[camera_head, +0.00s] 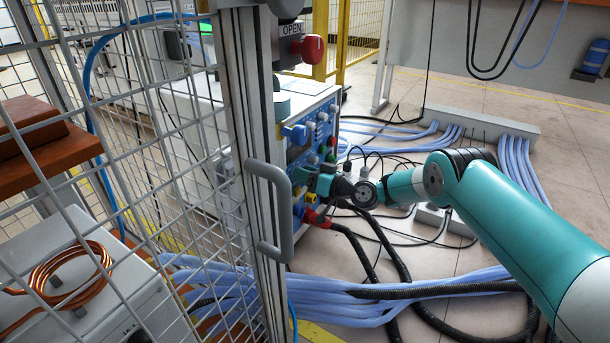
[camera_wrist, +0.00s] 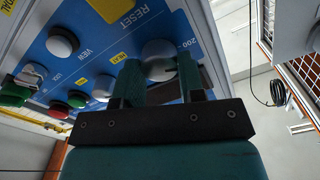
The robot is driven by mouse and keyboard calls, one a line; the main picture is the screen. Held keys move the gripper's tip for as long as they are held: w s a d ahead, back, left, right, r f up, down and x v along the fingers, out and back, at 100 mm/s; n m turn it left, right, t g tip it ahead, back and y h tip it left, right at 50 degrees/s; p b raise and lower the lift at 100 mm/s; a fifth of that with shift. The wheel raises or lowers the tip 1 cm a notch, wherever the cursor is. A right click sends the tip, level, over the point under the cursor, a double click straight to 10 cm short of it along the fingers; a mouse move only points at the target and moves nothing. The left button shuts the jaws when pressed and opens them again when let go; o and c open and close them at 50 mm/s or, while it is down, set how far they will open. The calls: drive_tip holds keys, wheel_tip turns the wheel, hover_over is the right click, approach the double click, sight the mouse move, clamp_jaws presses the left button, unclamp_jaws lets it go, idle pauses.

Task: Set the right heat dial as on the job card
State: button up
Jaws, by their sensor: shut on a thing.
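My gripper (camera_wrist: 160,72) is at the blue control panel (camera_wrist: 95,30) and is shut on a round grey dial (camera_wrist: 158,50). Its two teal fingers stand on either side of the dial, which is partly hidden by them. A scale print starting with "200" sits beside the dial, and a small yellow label is near it. The dial's pointer setting cannot be read. In the head view my gripper (camera_head: 322,184) reaches the panel's side of the white cabinet (camera_head: 215,130); the dial is hidden there. I cannot make out a job card.
Other knobs and red and green buttons (camera_wrist: 78,98) sit close by on the panel. A mesh guard door with a grey handle (camera_head: 272,205) stands left of my arm. Blue hoses (camera_head: 400,290) and black cables cover the floor below.

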drive_tip(key=m, duration=0.5)
drive_tip(key=shift+w, duration=0.1)
drive_tip(key=shift+m, duration=0.3)
idle(0.4)
drive_tip(key=o, duration=0.9)
drive_tip(key=shift+d, duration=0.1)
